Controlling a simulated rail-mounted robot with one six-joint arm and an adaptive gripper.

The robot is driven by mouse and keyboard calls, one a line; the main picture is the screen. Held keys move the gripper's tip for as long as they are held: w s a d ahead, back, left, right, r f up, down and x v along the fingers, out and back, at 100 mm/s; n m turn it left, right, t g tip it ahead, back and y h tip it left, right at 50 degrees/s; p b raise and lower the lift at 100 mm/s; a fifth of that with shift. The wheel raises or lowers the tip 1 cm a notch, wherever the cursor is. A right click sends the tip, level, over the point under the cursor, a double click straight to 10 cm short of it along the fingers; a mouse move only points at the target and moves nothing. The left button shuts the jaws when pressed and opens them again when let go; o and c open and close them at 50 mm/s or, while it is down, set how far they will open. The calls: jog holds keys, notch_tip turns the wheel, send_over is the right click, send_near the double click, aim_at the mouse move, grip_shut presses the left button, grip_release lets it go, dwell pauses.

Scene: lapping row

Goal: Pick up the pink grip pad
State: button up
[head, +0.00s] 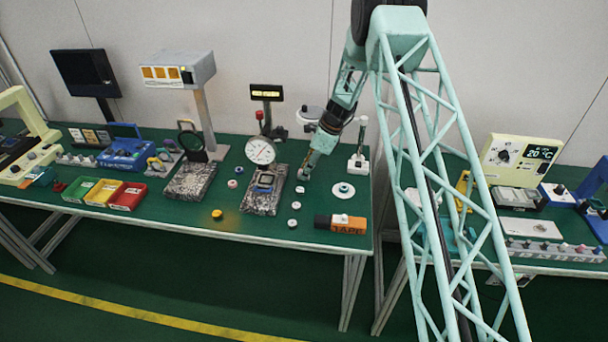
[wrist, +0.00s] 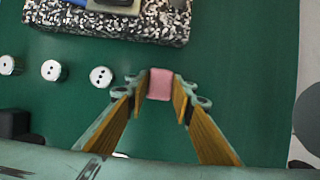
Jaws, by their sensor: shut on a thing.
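The pink grip pad (wrist: 160,82) is a small pink block between my fingertips in the wrist view. My gripper (wrist: 161,92) has its yellow-lined fingers closed against the pad's left and right sides. I cannot tell whether the pad touches the green bench top or is just above it. In the head view my gripper (head: 304,173) is low over the bench, right of the speckled block with the dial gauge. The pad is too small or hidden to make out there.
White round pieces with dark dots (wrist: 101,76) stand left of my gripper in the wrist view. The speckled granite block (wrist: 110,22) lies beyond them.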

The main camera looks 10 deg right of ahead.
jog(key=shift+r, duration=0.1)
jog(key=shift+r+p, duration=0.3)
jog(key=shift+r, duration=1.25)
jog(key=shift+s+r, duration=0.15)
jog(key=shift+s, duration=0.05)
jog(key=s, duration=0.5)
jog(key=s+r, duration=0.1)
jog(key=s, duration=0.4)
jog(key=s+a, duration=0.1)
jog(key=s, duration=0.4)
jog(key=shift+s+r, duration=0.2)
jog(key=shift+s, duration=0.1)
